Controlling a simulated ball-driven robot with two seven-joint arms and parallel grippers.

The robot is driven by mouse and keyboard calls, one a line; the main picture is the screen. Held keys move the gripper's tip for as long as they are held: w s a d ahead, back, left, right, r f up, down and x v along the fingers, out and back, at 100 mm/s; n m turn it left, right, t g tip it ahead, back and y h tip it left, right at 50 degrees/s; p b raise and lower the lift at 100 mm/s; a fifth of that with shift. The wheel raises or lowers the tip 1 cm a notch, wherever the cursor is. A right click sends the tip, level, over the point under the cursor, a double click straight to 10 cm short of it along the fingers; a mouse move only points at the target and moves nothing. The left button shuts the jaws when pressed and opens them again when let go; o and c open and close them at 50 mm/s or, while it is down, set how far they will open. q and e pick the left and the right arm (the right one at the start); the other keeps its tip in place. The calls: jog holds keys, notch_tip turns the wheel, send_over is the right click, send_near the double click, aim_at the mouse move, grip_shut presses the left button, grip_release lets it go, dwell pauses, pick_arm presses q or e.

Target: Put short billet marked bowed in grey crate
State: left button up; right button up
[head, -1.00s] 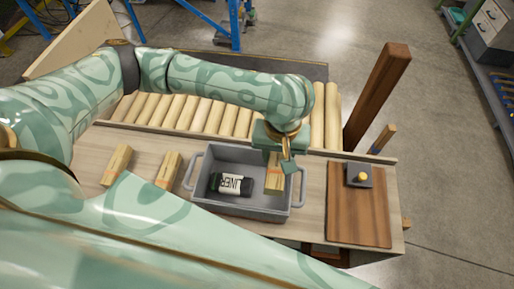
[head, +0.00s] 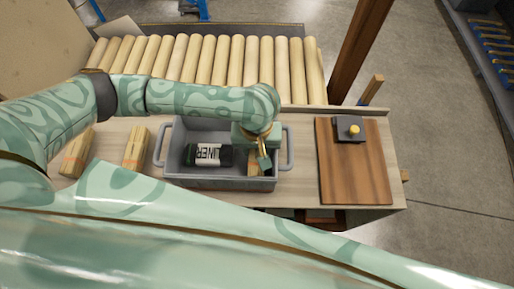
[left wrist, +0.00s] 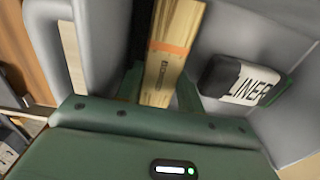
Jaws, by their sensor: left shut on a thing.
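The grey crate (head: 220,183) stands on the bench, with a black bottle (head: 208,155) with a white LINER label lying in it. My left gripper (head: 263,161) reaches down into the crate's right side. It is shut on a short wooden billet (head: 253,168), mostly hidden by the gripper and crate wall in the head view. In the left wrist view the billet (left wrist: 167,60) lies between the fingers, with an orange band and small dark lettering too blurred to read surely. The bottle (left wrist: 242,82) lies beside it, apart. My right gripper is out of view.
Two more banded billets, one at far left (head: 75,152) and one (head: 136,148) beside the crate, lie on the bench. A row of wooden rollers (head: 200,60) runs behind. A brown board (head: 352,175) with a yellow-knobbed block (head: 349,130) is at right.

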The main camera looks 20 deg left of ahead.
aim_at(256, 151)
pick_arm(q)
jog(key=shift+r, duration=0.15)
jog(key=o, duration=0.9)
jog(key=shift+r, duration=0.15)
notch_tip(256, 151, up, 12)
jog(key=p, duration=0.6)
jog(key=shift+p, duration=0.3)
jog(key=shift+f, duration=0.2)
